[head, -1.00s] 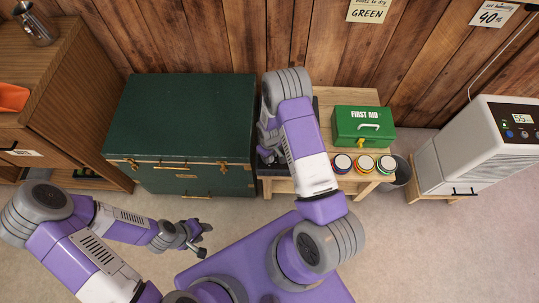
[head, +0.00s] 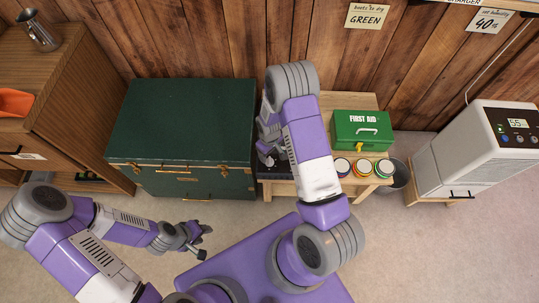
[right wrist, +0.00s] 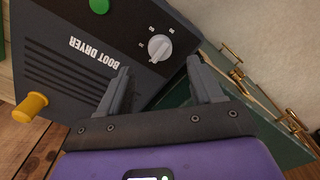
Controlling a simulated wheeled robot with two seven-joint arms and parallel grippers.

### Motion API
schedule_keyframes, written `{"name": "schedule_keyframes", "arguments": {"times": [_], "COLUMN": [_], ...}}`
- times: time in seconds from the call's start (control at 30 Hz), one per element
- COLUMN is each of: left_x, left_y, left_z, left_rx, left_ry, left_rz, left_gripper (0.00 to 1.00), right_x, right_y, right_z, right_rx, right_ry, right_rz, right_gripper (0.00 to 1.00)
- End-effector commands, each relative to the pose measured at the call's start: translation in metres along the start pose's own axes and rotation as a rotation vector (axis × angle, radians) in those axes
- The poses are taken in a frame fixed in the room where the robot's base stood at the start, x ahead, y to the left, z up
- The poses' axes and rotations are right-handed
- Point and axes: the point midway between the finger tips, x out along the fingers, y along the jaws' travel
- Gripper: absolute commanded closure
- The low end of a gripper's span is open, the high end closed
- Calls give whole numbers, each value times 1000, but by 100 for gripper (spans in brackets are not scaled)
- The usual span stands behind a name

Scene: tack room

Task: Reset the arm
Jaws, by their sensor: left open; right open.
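My left gripper (head: 200,240) is open and empty above the floor, in front of the green trunk. My right arm reaches up over the wooden bench in the head view. My right gripper (head: 266,150) is mostly hidden behind that arm, at its left side. In the right wrist view my right gripper (right wrist: 158,90) is open, with nothing between its fingers. Past its fingertips is a dark boot dryer (right wrist: 90,45) with a dial, a green button and a yellow knob. I cannot tell whether the fingers touch it.
The green trunk (head: 183,125) stands left of the bench (head: 350,101). On the bench are a green first aid box (head: 361,130) and several round tins (head: 363,168). A white dehumidifier (head: 470,150) stands at the right, a wooden cabinet (head: 70,85) at the left. Floor at front right is clear.

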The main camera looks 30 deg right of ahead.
Motion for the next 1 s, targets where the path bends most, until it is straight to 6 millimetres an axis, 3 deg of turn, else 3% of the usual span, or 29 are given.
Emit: {"name": "schedule_keyframes", "arguments": {"times": [0.17, 0.77, 0.87, 1.0], "left_x": [-4, -5, -8, -16], "left_y": [2, 2, 3, 6], "left_z": [0, 0, 0, 1], "left_rx": [0, 0, 0, 0], "left_ry": [0, 0, 0, 0], "left_rz": [0, 0, 0, 0], "left_gripper": [57, 57, 57, 57], "right_x": [-13, -12, -5, -2], "right_y": [0, -5, -32, -97], "right_z": [1, 3, 18, 53], "right_rx": [-1, 8, 57, 201], "right_ry": [-2, 0, 8, 30], "right_rz": [0, -11, -65, -190], "right_gripper": [35, 35, 35, 35]}}
